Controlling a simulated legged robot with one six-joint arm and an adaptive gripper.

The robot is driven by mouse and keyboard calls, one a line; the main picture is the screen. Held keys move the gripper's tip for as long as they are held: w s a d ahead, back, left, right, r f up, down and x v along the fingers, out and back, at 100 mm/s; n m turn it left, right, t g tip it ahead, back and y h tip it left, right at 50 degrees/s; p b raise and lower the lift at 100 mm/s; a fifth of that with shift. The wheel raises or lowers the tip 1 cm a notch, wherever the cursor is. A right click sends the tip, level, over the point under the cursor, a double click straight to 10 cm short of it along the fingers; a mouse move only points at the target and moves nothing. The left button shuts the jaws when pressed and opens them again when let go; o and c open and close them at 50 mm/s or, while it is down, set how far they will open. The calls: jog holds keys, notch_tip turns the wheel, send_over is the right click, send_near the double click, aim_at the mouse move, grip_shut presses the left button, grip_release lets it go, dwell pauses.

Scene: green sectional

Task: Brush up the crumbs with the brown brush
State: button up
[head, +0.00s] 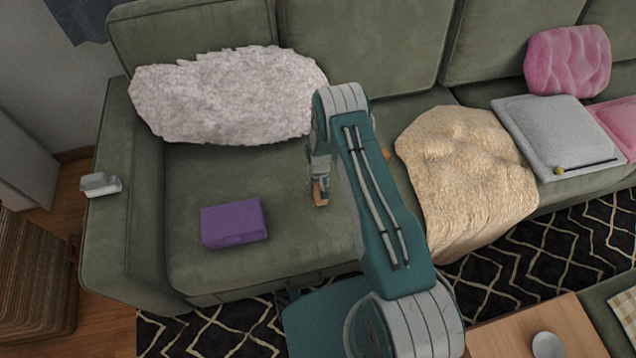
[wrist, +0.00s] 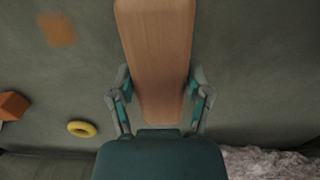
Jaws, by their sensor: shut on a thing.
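My gripper (head: 319,186) is shut on the brown brush (head: 320,197), low over the sofa seat. In the wrist view the brush (wrist: 158,60) is a long light-brown wooden piece between the two fingers (wrist: 160,98). Its bristles are hidden, and I cannot tell whether it touches the seat. A flat orange-brown patch (wrist: 57,29), which looks like the crumbs, lies on the green fabric at the upper left of the wrist view, apart from the brush. My arm appears to hide this patch in the head view.
A purple box (head: 233,222) lies left of the gripper. A fluffy pillow (head: 228,97) is behind. An orange block (wrist: 14,105) and a yellow ring (wrist: 82,129) lie on the seat. A cream throw (head: 465,170) covers the seat at right. Bare seat (head: 285,235) lies in front.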

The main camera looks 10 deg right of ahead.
jog(key=shift+f, duration=0.9)
dwell(0.7)
jog(key=shift+s, duration=0.1)
jog(key=shift+s+r, duration=0.1)
jog(key=shift+s, duration=1.8)
jog(key=shift+d, duration=0.9)
jog(key=shift+w, duration=2.05)
jog(key=shift+d+f, duration=0.2)
jog(key=shift+d, duration=0.6)
jog(key=shift+s+d, duration=0.1)
jog(key=shift+s, duration=2.1)
